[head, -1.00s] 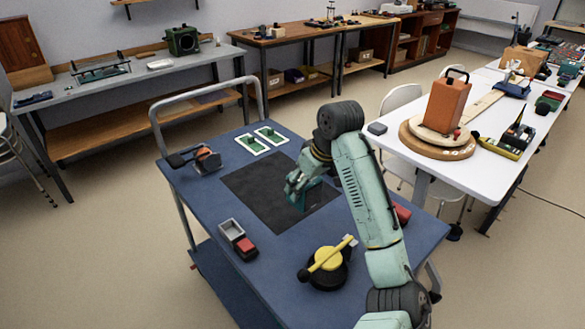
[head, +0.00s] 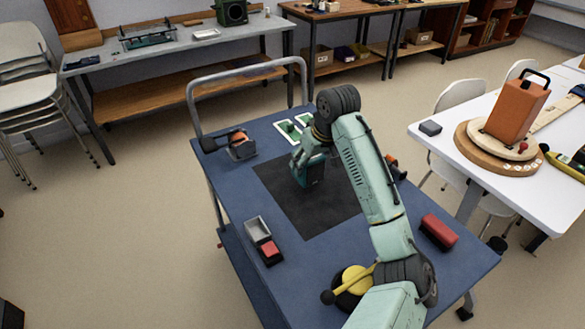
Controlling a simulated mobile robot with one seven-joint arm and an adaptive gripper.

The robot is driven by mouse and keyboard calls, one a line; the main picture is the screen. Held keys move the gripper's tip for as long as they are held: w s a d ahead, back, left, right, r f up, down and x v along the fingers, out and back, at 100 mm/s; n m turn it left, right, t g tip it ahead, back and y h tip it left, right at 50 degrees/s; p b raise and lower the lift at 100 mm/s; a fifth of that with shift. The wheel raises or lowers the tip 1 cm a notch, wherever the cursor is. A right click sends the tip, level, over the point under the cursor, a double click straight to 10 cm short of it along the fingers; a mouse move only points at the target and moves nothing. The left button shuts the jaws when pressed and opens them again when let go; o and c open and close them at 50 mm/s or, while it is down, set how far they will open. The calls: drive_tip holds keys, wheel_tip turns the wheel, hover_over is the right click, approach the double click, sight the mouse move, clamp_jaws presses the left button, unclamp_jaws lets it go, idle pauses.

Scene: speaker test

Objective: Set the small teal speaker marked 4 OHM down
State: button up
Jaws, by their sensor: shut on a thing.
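The small teal speaker (head: 313,173) is in the head view, over the far part of a dark mat (head: 305,213) on the blue cart top (head: 350,247). My gripper (head: 304,170) is shut on it from above. The fingers and wrist cover part of the speaker, and its 4 OHM mark cannot be read. I cannot tell whether its underside touches the mat.
Two white-framed green pieces (head: 287,131) lie beyond the mat. A tape-dispenser-like thing (head: 241,146) is far left, a grey tray (head: 257,229) near left, a red block (head: 438,232) right and a yellow-and-black thing (head: 354,280) in front. The mat's near part is bare.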

sight(293, 152)
drive_tip(key=a, duration=0.2)
drive_tip(key=w+a, duration=0.1)
drive_tip(key=a, duration=0.2)
drive_tip(key=shift+w+f, duration=0.2)
drive_tip(key=shift+f, duration=1.75)
drive_tip(key=shift+f, duration=0.1)
drive_tip(key=o, duration=1.7)
drive_tip(key=shift+f, duration=0.1)
drive_tip(key=v, duration=1.2)
